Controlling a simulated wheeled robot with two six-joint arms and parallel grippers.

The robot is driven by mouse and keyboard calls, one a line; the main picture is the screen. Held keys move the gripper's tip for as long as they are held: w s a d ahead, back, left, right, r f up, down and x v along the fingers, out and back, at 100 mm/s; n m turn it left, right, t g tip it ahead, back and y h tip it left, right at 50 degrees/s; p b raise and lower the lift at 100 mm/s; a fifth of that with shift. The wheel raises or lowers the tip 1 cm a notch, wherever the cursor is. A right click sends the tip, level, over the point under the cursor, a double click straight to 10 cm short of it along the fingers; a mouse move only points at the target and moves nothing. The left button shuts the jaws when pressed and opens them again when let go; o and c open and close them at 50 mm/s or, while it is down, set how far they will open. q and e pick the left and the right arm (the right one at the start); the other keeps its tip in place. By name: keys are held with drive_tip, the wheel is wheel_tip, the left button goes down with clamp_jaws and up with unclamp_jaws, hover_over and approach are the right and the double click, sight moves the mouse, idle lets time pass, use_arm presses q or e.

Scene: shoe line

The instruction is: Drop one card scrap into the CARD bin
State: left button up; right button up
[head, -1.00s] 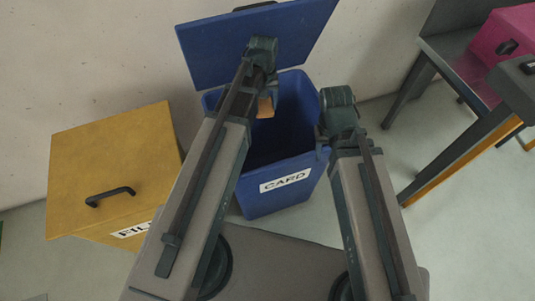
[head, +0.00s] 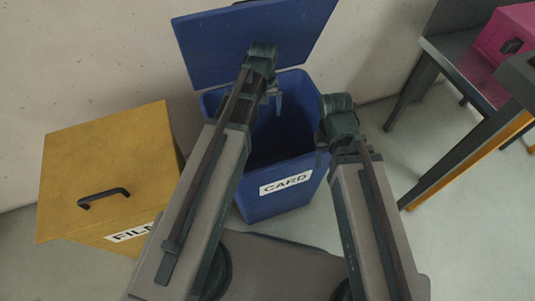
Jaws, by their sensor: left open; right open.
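The blue CARD bin (head: 270,204) stands open in the middle of the head view, its blue lid (head: 255,45) raised against the wall behind it. My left gripper (head: 274,101) is over the bin's mouth, fingers pointing down, open with nothing seen between them. My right gripper (head: 322,152) is at the bin's right rim, open, with its fingers mostly hidden by its own wrist. No card scrap shows now; the bin's inside is dark and partly covered by my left arm.
A closed yellow FILM bin (head: 125,165) with a black handle stands to the left. A dark table (head: 455,70) with a pink box (head: 510,45) is on the right. Bare floor lies between the table and the CARD bin.

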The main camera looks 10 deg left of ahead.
use_arm(q)
wheel_tip(320, 180, up, 14)
drive_tip(key=p, duration=1.4)
drive_tip(key=shift+f, duration=0.1)
drive_tip(key=s+d+r+m+y+p, duration=0.1)
drive_tip(key=s+d+r+m+p, duration=0.6)
drive_tip(key=s+d+r+p, duration=0.3)
drive_tip(key=s+r, duration=0.1)
drive_tip(key=s, duration=0.2)
drive_tip(key=shift+s+d+m+p, duration=0.15)
drive_tip(key=shift+s+m+p, duration=0.2)
drive_tip(key=shift+s+m, duration=0.05)
